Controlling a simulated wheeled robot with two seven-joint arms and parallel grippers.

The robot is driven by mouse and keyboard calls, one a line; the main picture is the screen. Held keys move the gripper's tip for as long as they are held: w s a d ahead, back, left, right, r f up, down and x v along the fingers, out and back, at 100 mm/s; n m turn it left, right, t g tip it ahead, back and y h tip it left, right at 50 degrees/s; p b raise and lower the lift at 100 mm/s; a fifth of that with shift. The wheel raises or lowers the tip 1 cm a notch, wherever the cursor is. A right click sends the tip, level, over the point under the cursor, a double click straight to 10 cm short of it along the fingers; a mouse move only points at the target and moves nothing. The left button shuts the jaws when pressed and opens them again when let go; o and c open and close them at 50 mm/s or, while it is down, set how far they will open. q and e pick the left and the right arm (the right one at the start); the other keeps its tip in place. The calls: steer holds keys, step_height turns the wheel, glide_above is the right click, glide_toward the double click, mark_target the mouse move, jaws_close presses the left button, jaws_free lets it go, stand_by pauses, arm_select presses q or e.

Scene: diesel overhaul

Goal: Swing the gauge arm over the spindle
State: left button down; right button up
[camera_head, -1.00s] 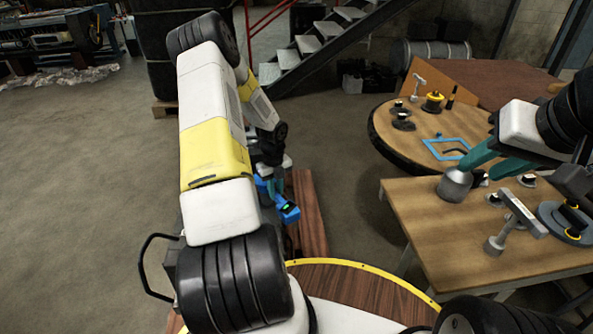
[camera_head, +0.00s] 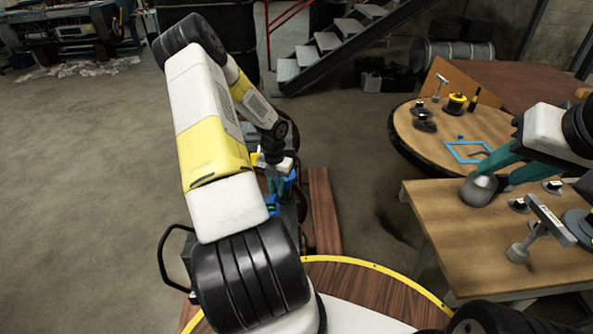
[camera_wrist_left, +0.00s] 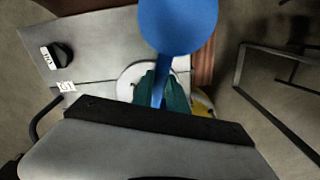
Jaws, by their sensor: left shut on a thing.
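My left gripper (camera_wrist_left: 164,95) has teal fingers shut on a narrow blue bar, which I take to be the gauge arm (camera_wrist_left: 159,92). A round blue disc (camera_wrist_left: 178,22) at its end fills the top of the left wrist view. Below the fingers is a pale round plate (camera_wrist_left: 126,83) on a grey surface; I cannot tell whether it belongs to the spindle. In the head view the blue part (camera_head: 272,207) is small and partly hidden by my left arm. My right gripper (camera_head: 500,168) is at a grey dome-shaped part (camera_head: 478,189) on the right table; its grip is unclear.
The grey unit (camera_wrist_left: 95,40) under my left gripper bears a black knob (camera_wrist_left: 62,54). A black tube handle (camera_head: 168,262) stands out at its left. The right table (camera_head: 450,245) carries a T-shaped tool (camera_head: 540,228); a round table (camera_head: 410,130) stands behind.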

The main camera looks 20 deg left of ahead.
mark_target(275, 190)
arm_select(q)
steer(key=shift+a+m, duration=0.3)
steer(key=shift+a, duration=0.05)
steer(key=shift+r, duration=0.1)
steer(key=c, duration=1.3)
jaws_free()
step_height(275, 190, up, 8)
steer(key=shift+f, duration=0.15)
steer(key=shift+s, duration=0.1)
